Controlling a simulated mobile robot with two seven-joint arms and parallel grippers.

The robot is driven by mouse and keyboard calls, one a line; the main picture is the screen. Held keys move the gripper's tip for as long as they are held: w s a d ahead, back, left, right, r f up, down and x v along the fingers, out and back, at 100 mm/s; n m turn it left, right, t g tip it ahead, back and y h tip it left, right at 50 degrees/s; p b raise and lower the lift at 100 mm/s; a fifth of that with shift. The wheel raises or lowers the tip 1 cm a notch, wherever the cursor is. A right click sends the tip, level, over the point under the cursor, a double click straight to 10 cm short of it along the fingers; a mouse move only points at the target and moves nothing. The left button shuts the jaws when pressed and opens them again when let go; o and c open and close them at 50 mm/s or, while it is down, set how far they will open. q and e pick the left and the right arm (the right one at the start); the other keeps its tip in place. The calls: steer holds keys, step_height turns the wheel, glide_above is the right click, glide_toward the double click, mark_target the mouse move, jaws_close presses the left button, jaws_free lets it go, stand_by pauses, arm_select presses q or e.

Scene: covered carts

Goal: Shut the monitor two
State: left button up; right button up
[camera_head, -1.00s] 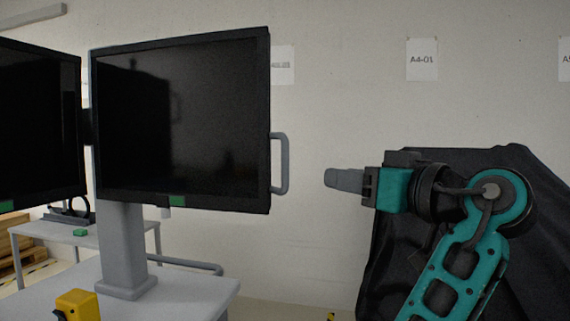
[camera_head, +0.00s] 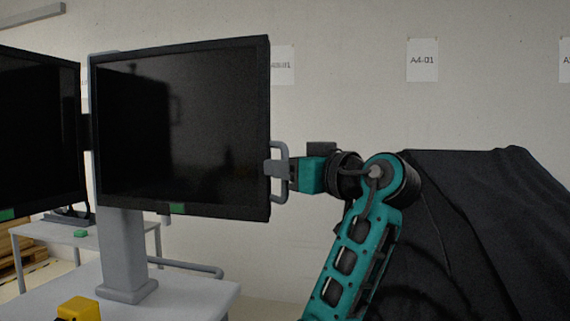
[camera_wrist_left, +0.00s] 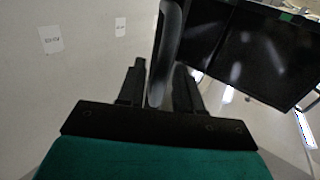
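The right-hand monitor (camera_head: 185,130) has a dark screen, a small green tag on its lower edge and a grey handle (camera_head: 284,152) on its right edge. A second dark monitor (camera_head: 38,135) is cut off at the left. I cannot tell from any label which is monitor two. My left gripper (camera_head: 272,168) is at the handle. In the left wrist view, the handle bar (camera_wrist_left: 168,45) runs between the two fingers of the left gripper (camera_wrist_left: 160,88), which stand apart on either side of it. I see no firm grip on the bar. My right gripper is not in view.
A grey post (camera_head: 122,250) carries the monitors above a pale cart top (camera_head: 185,295). A yellow object (camera_head: 78,309) sits at its front. A black-covered cart (camera_head: 490,230) stands at the right.

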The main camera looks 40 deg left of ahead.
arm_select(q)
steer(key=shift+a, duration=0.2)
jaws_close()
stand_by(0.5)
